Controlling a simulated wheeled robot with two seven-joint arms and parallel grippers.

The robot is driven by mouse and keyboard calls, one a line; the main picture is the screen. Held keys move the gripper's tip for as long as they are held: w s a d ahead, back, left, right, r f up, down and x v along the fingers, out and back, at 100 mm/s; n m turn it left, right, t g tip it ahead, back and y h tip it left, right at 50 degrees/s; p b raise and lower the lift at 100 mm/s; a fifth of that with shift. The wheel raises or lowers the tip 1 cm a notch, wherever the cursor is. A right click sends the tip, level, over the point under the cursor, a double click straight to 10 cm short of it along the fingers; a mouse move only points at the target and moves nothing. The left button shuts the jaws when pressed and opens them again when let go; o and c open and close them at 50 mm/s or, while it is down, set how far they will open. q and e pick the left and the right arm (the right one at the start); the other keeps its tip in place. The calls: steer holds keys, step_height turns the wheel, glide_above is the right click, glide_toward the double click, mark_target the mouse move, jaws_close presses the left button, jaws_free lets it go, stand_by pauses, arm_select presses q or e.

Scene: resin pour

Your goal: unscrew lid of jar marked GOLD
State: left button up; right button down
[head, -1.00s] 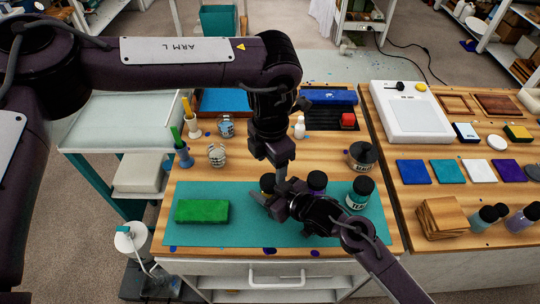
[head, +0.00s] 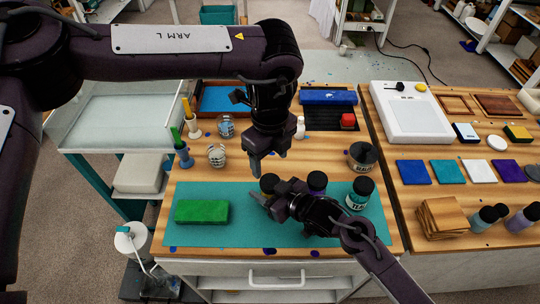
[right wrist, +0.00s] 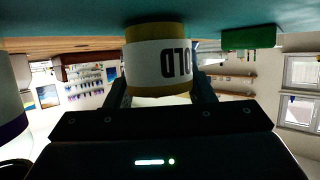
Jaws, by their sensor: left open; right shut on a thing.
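The jar marked GOLD stands on the teal mat (head: 240,236), with its dark lid (head: 269,182) on top in the head view. My right gripper (head: 264,199) is shut on the jar's body, which it mostly hides in that view. In the right wrist view the gold jar (right wrist: 158,30) appears upside down, with the letters "OLD" readable on its white label and a finger on each side. My left gripper (head: 267,168) is open, pointing down just above and behind the lid, and looks empty.
A purple-banded jar (head: 317,183) stands close on the right, with a teal jar (head: 359,194) farther right. A SEALER tin (head: 362,157) is behind them. A green block (head: 202,212) lies on the mat's left part. The mat's front is clear.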

mark_target(270, 181)
arm_select(q)
step_height(270, 181, down, 8)
steer(key=shift+r, duration=0.1)
stand_by(0.4)
steer(key=c, duration=1)
steer(key=shift+s+n, duration=0.1)
steer(key=shift+n, duration=1.1)
steer(key=n, duration=0.4)
